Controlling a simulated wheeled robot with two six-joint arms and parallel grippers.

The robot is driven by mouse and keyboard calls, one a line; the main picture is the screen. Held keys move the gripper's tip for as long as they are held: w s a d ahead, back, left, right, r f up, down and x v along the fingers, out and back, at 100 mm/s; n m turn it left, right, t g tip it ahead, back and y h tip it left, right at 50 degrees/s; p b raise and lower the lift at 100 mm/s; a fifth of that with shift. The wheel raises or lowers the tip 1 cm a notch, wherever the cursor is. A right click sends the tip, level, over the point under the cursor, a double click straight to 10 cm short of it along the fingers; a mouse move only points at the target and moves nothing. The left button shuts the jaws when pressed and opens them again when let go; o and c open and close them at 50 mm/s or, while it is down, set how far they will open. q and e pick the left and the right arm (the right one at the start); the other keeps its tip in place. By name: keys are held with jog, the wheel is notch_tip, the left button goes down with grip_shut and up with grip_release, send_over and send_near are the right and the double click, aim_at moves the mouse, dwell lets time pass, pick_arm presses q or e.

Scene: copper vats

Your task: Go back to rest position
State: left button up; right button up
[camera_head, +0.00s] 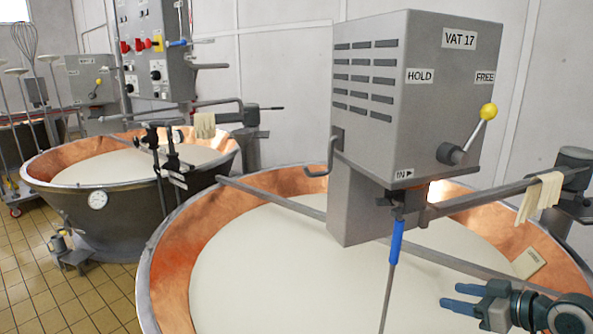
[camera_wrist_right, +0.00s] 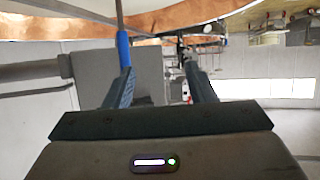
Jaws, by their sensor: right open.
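My right gripper (camera_head: 466,298) is at the lower right of the head view, over the near copper vat (camera_head: 178,262). Its two blue-grey fingers are apart with nothing between them. In the right wrist view the open fingers (camera_wrist_right: 160,88) point away from the camera. A blue-handled rod (camera_head: 396,242) hangs from the VAT 17 machine (camera_head: 365,115), left of the gripper and apart from it in the head view. The blue handle also shows beside the left finger in the wrist view (camera_wrist_right: 124,48). My left gripper is not in view.
The VAT 17 box has a lever with a yellow knob (camera_head: 488,111). A bar (camera_head: 300,208) crosses the near vat, full of white liquid. Cloths (camera_head: 540,197) hang at the right. A second vat (camera_head: 95,215) stands at the left. Tiled floor (camera_head: 62,290) is open at lower left.

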jog(key=s+a+f+m+g+h, duration=0.15)
jog(key=s+a+f, duration=0.25)
jog(key=s+f, duration=0.45)
jog(key=s+a+f+m+g+h, duration=0.1)
jog(key=s+a+f+g+h, duration=0.15)
jog(key=s+f, duration=0.65)
jog(key=s+f+m+g+h, duration=0.4)
jog(key=s+f, duration=0.4)
jog(key=s, duration=0.5)
jog(key=s+d+f+x, duration=0.1)
jog(key=s+x, duration=0.2)
jog(key=x, duration=1.2)
jog(key=s+d+f+x, duration=0.15)
jog(key=s+x, duration=0.25)
jog(key=x, duration=1.1)
pick_arm(q)
jog(key=shift+w, duration=0.4)
pick_arm(e)
jog(key=s+d+f+g, duration=0.1)
jog(key=s+f, duration=1.6)
jog(key=shift+d+h, duration=0.2)
jog(key=shift+h, duration=0.2)
jog(key=shift+m, duration=0.25)
